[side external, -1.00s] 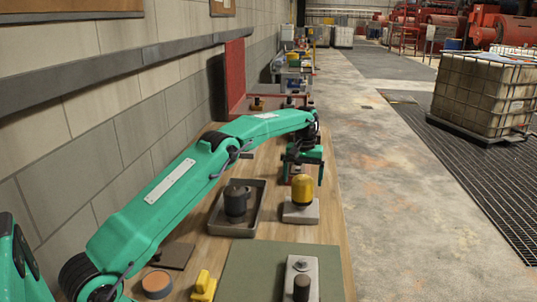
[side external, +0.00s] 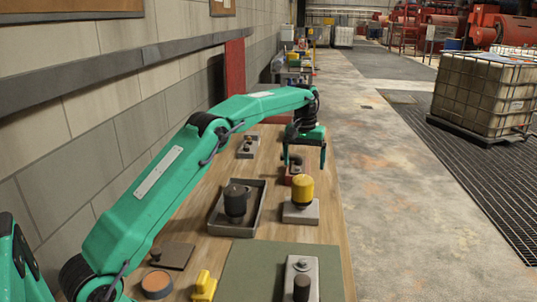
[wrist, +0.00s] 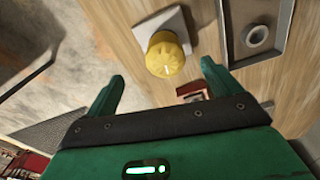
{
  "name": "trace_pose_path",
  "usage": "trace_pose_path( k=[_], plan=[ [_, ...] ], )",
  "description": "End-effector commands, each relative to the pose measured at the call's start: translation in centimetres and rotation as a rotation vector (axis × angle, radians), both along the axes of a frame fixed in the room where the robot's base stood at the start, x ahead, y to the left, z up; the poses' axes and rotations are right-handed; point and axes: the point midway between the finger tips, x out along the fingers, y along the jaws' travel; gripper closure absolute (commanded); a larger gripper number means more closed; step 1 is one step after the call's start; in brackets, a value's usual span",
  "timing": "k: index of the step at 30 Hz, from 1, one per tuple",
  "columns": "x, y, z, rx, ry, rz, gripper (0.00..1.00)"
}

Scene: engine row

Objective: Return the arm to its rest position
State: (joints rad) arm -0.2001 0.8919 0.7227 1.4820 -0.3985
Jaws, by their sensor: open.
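My gripper (side external: 304,166) hangs from my green arm over the far part of the wooden bench, with its two fingers apart and nothing seen between them. In the wrist view the open fingers (wrist: 163,72) point toward the bench top. A yellow domed part (side external: 302,190) stands on a light grey block just nearer the camera than my gripper. It also shows in the wrist view (wrist: 166,56), close to the line between the fingertips. A small red block (side external: 298,181) is below the gripper, partly hidden behind the yellow part.
A dark tray (side external: 251,221) holds a dark cylinder left of the yellow part. A green mat (side external: 245,270), a grey block with a dark post (side external: 301,283) and a yellow piece (side external: 203,287) lie nearer. The wall runs along the left; open floor (side external: 400,200) lies right.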

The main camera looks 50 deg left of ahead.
Motion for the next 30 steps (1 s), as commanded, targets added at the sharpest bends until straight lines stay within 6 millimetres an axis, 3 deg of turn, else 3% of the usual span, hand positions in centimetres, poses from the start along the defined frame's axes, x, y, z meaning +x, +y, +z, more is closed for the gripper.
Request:
trace_pose_path(
  k=[6,15,30],
  plan=[
    [-2.5,-1.9,4.3,0.012,-0.047,-0.062,0.10],
    [-6.9,-4.2,8.8,0.029,-0.108,-0.146,0.10],
    [-16.4,-7.8,13.0,0.061,-0.207,-0.281,0.10]
  ],
)
